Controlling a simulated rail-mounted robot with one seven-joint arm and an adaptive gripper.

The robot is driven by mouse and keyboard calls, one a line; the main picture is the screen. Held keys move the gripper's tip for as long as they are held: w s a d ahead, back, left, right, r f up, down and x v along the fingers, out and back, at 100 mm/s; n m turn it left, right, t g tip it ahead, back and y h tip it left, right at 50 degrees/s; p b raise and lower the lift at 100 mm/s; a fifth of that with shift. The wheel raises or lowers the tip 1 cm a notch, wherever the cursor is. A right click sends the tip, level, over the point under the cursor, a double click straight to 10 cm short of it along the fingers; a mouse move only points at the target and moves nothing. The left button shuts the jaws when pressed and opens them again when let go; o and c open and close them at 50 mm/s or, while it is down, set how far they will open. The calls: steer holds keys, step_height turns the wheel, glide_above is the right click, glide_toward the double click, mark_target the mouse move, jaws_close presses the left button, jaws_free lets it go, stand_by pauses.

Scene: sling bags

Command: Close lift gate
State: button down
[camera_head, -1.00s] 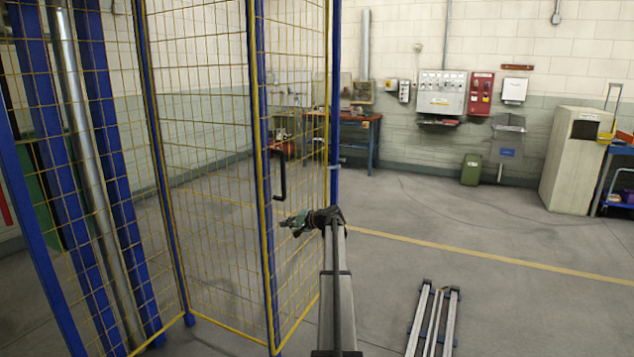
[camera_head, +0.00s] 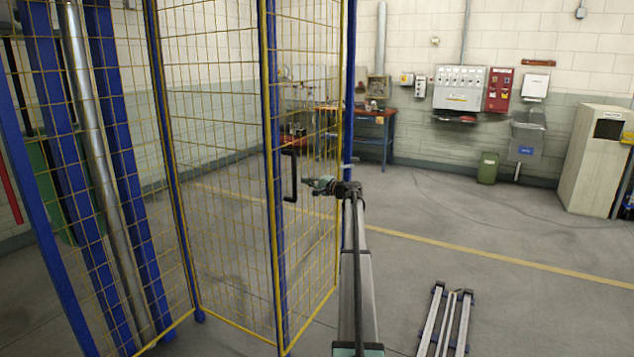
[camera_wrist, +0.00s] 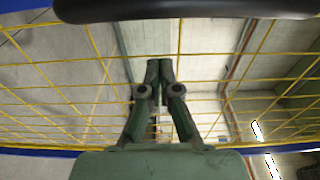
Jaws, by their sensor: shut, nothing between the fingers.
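The lift gate is a yellow wire-mesh panel in a blue frame (camera_head: 279,255). It stands at an angle to the mesh panel on its left. Its black handle (camera_head: 294,180) is on the blue post. My gripper (camera_head: 308,184) is just right of the handle, pointing left toward it, with a small gap visible in the head view. In the wrist view, my gripper (camera_wrist: 160,66) has its fingers together and empty. The dark handle bar (camera_wrist: 185,9) crosses the top of that view, beyond the fingertips, with yellow mesh behind.
Blue columns and a silver pole (camera_head: 92,130) stand inside the mesh at left. A metal rail frame (camera_head: 447,318) lies on the floor at right. A workbench (camera_head: 385,122), a green bin (camera_head: 488,168) and a cabinet (camera_head: 590,165) are by the back wall. The middle floor is clear.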

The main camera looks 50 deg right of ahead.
steer(key=a, duration=0.1)
steer(key=a+p, duration=0.1)
steer(key=a, duration=0.1)
steer(key=shift+s+a, duration=0.25)
steer(key=shift+a, duration=0.1)
steer(key=shift+a, duration=0.1)
